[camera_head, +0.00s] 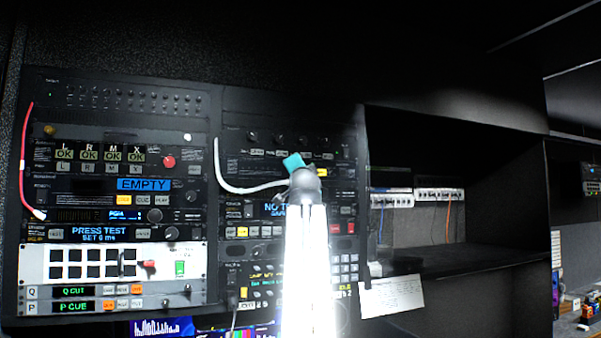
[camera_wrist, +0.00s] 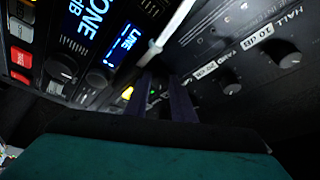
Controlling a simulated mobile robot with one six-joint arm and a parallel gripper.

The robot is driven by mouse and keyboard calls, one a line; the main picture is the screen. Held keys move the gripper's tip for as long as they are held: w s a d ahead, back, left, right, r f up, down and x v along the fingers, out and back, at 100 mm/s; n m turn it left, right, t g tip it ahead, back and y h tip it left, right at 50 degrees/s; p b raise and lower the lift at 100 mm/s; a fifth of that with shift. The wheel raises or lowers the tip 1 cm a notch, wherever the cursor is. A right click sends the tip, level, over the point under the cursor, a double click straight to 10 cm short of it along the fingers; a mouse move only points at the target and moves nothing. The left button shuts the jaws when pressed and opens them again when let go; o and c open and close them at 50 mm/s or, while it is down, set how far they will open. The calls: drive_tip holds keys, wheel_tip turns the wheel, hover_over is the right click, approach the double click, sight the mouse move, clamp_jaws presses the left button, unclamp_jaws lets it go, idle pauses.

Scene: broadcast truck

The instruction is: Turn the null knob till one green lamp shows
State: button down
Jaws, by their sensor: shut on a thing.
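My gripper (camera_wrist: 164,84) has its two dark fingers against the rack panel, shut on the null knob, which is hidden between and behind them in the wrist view. In the head view, the teal part of my gripper (camera_head: 293,161) is in front of the right rack column, and my arm covers the panel below it. A tiny green light (camera_wrist: 152,97) shows beside the fingers in the wrist view, with a lit yellow button (camera_wrist: 127,93) to its left. I cannot tell how many null lamps are lit.
A white cable (camera_head: 240,190) hangs close to my gripper; it also shows in the wrist view (camera_wrist: 168,38). Other knobs (camera_wrist: 229,82) and a blue display (camera_wrist: 125,45) sit near the fingers. An open shelf (camera_head: 480,262) is at the right.

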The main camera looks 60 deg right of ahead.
drive_tip(key=c, duration=1.5)
unclamp_jaws()
drive_tip(key=shift+s+a, duration=0.1)
